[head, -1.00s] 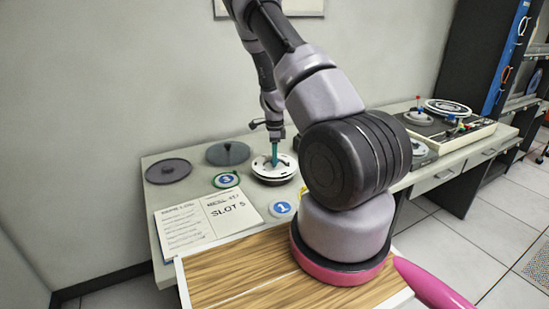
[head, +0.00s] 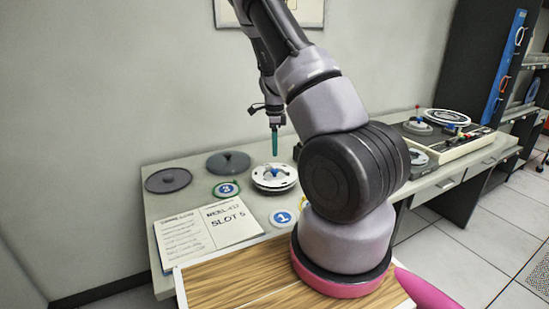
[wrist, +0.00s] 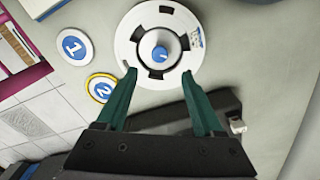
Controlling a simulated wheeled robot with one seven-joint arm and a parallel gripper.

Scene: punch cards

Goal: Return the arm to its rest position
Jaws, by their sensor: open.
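My gripper (head: 275,143) hangs with its teal fingers pointing down above a white reel (head: 273,177) on the table. A clear gap shows between fingertips and reel. In the wrist view my gripper (wrist: 158,76) has its two fingers spread apart, with nothing between them. The white reel (wrist: 142,30) with dark cutouts and a blue-centred hub lies beyond the fingertips there. My arm bends across the middle of the head view and hides part of the table.
An open booklet reading "SLOT 5" (head: 232,222) lies at front left. Blue numbered discs, including disc 1 (head: 283,218) and a green-rimmed one (head: 226,189), lie near the reel. Two dark reels (head: 168,180) (head: 228,162) sit behind. A tape machine (head: 455,137) stands at right, beside a dark shelf (head: 490,50).

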